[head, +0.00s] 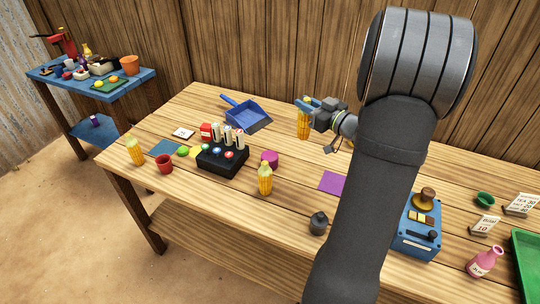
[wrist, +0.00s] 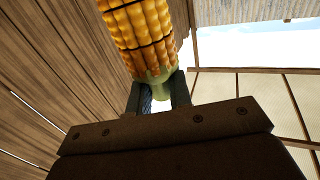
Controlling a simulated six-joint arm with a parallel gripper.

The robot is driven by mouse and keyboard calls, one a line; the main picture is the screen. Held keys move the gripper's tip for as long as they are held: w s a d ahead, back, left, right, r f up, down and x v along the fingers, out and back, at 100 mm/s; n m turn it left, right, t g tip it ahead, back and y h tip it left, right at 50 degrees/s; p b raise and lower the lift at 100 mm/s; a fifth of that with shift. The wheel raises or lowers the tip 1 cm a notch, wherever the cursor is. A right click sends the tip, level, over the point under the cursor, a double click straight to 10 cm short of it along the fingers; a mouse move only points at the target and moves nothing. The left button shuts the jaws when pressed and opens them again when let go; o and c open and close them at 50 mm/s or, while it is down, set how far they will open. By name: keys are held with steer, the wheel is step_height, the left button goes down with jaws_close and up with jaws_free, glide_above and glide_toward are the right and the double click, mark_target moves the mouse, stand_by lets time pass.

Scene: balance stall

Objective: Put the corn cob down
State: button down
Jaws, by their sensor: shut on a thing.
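My gripper (head: 308,104) is at the back of the wooden table, to the right of the blue dustpan. It is shut on a yellow corn cob (head: 303,125), which shows below the fingers in the head view. In the wrist view the corn cob (wrist: 142,35) has its pale green end between the two fingers (wrist: 158,97), and its yellow body runs out of the top of the picture. I cannot tell whether its lower end touches the table. Two other corn cobs stand upright, one at the left end (head: 136,152) and one near the front edge (head: 265,180).
A blue dustpan (head: 245,114) and a black holder (head: 222,157) with upright pieces are left of my gripper. A purple square (head: 333,183) lies flat in front. A dark weight (head: 318,223) and a blue scale (head: 418,232) stand nearer the front. Bare tabletop surrounds the held cob.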

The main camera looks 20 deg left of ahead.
steer(key=shift+a+f, duration=0.1)
steer(key=shift+f, duration=0.35)
steer(key=a+f, duration=1.1)
steer(key=shift+a, duration=0.25)
steer(key=shift+f, duration=0.1)
steer(key=shift+f, duration=0.15)
steer(key=c, duration=1.3)
jaws_free()
